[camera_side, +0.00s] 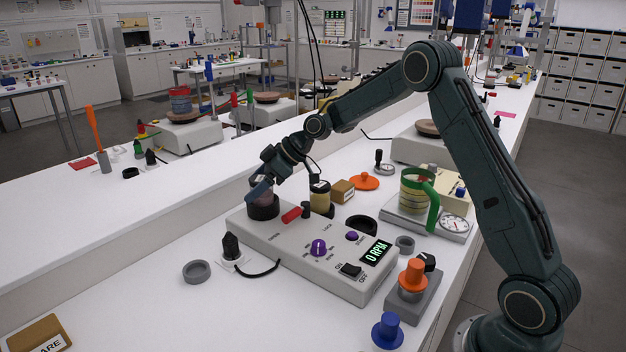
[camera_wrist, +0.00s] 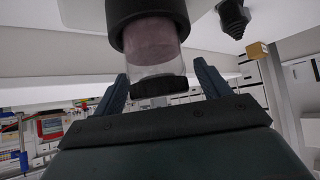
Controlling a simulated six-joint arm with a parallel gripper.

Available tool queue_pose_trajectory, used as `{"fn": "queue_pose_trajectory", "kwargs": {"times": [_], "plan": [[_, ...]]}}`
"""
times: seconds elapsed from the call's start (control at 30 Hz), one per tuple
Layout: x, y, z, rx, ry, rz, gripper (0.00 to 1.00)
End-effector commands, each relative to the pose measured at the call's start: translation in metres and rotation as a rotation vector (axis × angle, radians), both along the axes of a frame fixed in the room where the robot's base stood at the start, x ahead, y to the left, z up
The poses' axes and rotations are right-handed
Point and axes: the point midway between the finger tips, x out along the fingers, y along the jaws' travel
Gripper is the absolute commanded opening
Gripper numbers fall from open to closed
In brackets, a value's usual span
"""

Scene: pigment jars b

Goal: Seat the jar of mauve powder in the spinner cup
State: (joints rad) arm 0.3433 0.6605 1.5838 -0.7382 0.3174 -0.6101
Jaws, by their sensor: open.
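The jar of mauve powder (camera_wrist: 153,48) is clear with a black lid (camera_wrist: 158,86). In the wrist view, its end away from the lid is inside a black cup (camera_wrist: 128,9). In the side view, this spinner cup (camera_side: 263,209) stands at the left end of the grey spinner, and the jar (camera_side: 262,186) rises from it, partly hidden by my gripper (camera_side: 258,187). My gripper (camera_wrist: 161,80) is open, with one finger on each side of the jar near the lid. Gaps show beside the lid. How deep the jar sits is hidden by the cup wall.
The spinner (camera_side: 318,262) has purple knobs and a display reading 0 RPM. A jar of yellow powder (camera_side: 320,198) and a red cylinder (camera_side: 291,215) are close right of the cup.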

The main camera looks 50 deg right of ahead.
Motion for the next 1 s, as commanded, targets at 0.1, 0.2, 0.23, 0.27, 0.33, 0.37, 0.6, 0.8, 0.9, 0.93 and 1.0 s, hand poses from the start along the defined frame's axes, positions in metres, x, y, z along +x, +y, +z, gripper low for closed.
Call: {"fn": "queue_pose_trajectory", "kwargs": {"times": [0.1,0.2,0.23,0.27,0.33,0.37,0.6,0.8,0.9,0.93,1.0], "plan": [[-0.004,-0.004,0.005,0.000,-0.001,-0.001,0.75],[-0.008,-0.008,0.012,0.000,-0.002,-0.001,0.75],[-0.010,-0.010,0.014,0.000,-0.002,-0.001,0.75],[-0.012,-0.012,0.017,0.000,-0.003,-0.002,0.75],[-0.018,-0.017,0.024,-0.001,-0.003,-0.003,0.75],[-0.020,-0.019,0.027,-0.001,-0.002,-0.002,0.75],[-0.043,-0.039,0.055,-0.001,-0.003,-0.003,0.75],[-0.061,-0.054,0.076,-0.001,-0.003,-0.003,0.75],[-0.067,-0.060,0.084,-0.001,-0.002,-0.002,0.75],[-0.068,-0.061,0.086,0.000,-0.003,-0.001,0.75],[-0.071,-0.063,0.089,-0.001,-0.003,-0.002,0.75]]}}
